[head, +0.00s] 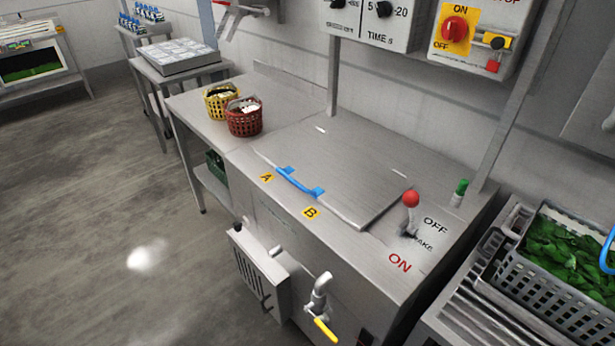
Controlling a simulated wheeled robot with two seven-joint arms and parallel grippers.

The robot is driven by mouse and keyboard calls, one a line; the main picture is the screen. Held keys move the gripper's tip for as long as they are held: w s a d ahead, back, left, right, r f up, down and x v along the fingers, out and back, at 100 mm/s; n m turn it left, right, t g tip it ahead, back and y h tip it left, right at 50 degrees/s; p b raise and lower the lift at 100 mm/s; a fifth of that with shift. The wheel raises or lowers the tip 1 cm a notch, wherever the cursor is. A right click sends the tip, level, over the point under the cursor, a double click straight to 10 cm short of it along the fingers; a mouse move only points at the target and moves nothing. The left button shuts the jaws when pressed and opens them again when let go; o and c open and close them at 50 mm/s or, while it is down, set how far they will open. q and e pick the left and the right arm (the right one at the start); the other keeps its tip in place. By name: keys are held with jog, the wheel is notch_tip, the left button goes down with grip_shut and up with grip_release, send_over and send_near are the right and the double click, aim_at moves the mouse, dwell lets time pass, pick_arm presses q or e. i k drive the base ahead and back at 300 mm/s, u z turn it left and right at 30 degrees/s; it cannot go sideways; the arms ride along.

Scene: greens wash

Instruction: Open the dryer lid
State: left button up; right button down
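The dryer lid (345,165) is a flat steel panel, closed flush on the top of the steel machine. A blue bar handle (298,182) runs along its front edge, between the yellow labels A (266,177) and B (310,212). A lever with a red ball knob (411,199) stands to the right of the lid, beside OFF and ON markings. Neither of my grippers shows in the head view, and nothing touches the handle.
A yellow basket (221,102) and a red basket (244,117) stand left of the lid. A grey crate of greens (563,262) sits at the right. A yellow-handled tap (322,305) juts from the machine's front. Open floor (110,210) lies at the left.

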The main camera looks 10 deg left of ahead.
aim_at(357, 188)
jog(key=u, duration=0.3)
jog(key=k, duration=0.5)
jog(key=u, duration=1.5)
jog(key=i, duration=0.85)
jog(key=z, duration=0.65)
